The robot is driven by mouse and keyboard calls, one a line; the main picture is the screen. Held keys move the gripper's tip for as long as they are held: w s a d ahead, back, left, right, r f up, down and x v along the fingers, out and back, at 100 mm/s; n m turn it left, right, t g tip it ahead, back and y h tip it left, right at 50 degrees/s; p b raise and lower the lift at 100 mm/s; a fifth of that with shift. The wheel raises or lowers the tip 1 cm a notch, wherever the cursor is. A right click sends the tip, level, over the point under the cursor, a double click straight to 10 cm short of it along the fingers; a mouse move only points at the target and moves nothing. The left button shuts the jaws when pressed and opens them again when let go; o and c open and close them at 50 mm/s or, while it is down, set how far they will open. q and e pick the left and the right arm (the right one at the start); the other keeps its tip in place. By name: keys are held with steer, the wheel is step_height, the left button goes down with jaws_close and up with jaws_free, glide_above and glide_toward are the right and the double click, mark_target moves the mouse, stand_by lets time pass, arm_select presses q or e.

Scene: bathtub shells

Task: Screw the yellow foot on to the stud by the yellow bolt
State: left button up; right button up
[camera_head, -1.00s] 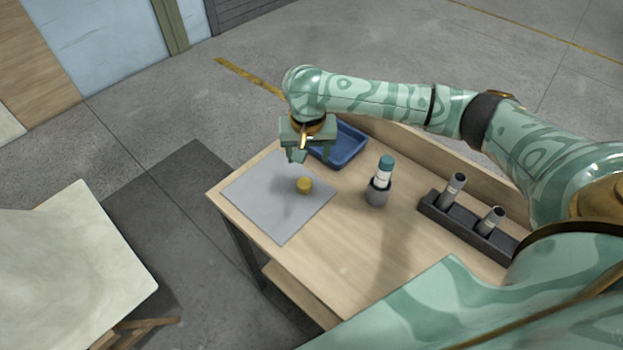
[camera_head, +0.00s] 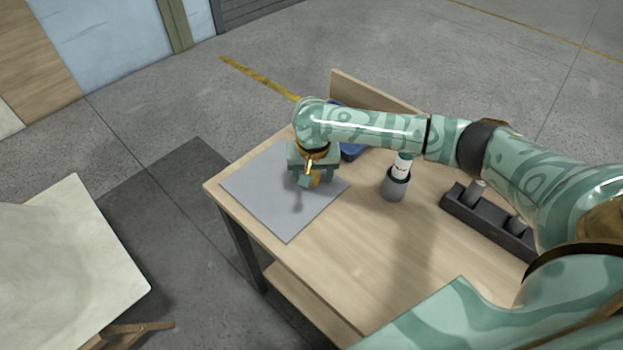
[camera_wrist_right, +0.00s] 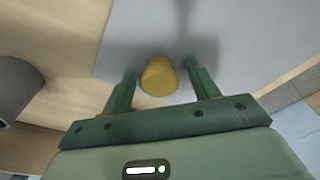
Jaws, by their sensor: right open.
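The yellow foot (camera_wrist_right: 158,77) is a small rounded piece on the grey mat (camera_head: 262,208). In the right wrist view it lies between the two green fingers of my right gripper (camera_wrist_right: 161,70), with gaps on both sides. The gripper is open and holds nothing. In the head view my right gripper (camera_head: 308,180) is low over the mat and hides most of the foot (camera_head: 316,181). I see no stud or yellow bolt in these views. My left gripper is out of view.
On the wooden table (camera_head: 350,265), a grey cup (camera_head: 396,185) holds a white bottle (camera_head: 402,164). A dark rack (camera_head: 486,222) stands at right. A blue tray (camera_head: 352,150) is partly behind my right arm. A pale surface (camera_head: 70,265) is across a gap at left.

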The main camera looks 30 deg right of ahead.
steer(key=shift+r, duration=0.15)
steer(key=c, duration=1.1)
